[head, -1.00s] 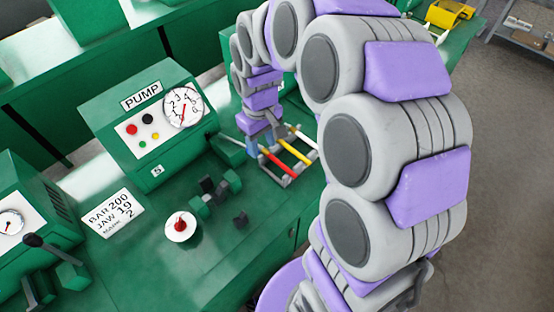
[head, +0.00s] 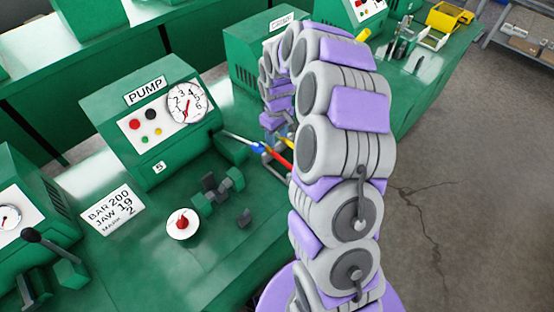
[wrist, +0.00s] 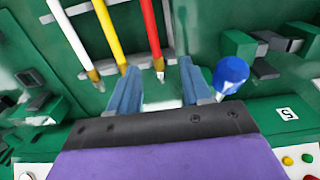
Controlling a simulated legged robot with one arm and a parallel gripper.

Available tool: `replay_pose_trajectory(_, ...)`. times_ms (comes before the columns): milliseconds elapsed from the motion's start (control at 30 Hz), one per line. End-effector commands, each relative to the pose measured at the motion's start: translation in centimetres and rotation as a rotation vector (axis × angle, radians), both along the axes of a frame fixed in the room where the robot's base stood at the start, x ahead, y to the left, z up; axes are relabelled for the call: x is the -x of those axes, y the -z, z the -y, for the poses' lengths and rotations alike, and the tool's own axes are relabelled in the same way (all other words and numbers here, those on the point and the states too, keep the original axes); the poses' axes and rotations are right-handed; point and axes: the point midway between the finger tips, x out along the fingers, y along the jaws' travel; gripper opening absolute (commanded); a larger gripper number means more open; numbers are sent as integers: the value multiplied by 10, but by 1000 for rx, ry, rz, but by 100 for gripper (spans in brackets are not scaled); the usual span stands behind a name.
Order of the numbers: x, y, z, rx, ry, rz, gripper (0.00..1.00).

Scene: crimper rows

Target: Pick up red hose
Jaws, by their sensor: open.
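The red hose (wrist: 152,35) lies in a rack beside a yellow hose (wrist: 106,30) and a white hose (wrist: 70,38) in the wrist view. Its brass-coloured tip points toward my gripper (wrist: 158,75). My gripper is open, with its two blue fingers apart and the red hose's tip between or just beyond them; I cannot tell the height gap. In the head view, part of the red hose (head: 277,159) shows on the bench, partly hidden by my arm.
The pump box (head: 160,120) stands left of the rack on the green bench. Dark and green clamp-like parts (head: 217,190) and a white disc with a red knob (head: 182,224) are in front. A grey rack frame (wrist: 168,22) surrounds the hoses.

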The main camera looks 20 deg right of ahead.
Motion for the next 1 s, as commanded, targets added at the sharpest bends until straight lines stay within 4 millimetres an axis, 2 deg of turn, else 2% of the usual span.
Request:
replay_pose_trajectory(33, 1, 14, 2, -3, 2, -6, 49)
replay_pose_trajectory(100, 2, 28, 4, -5, 2, -7, 49)
replay_pose_trajectory(300, 0, 60, 7, -6, 3, 0, 49)
replay_pose_trajectory(567, -2, 77, 1, 0, 1, -2, 49)
replay_pose_trajectory(833, -6, 114, 4, -3, 2, 0, 49)
replay_pose_trajectory(1000, -7, 118, 6, -5, 2, 2, 49)
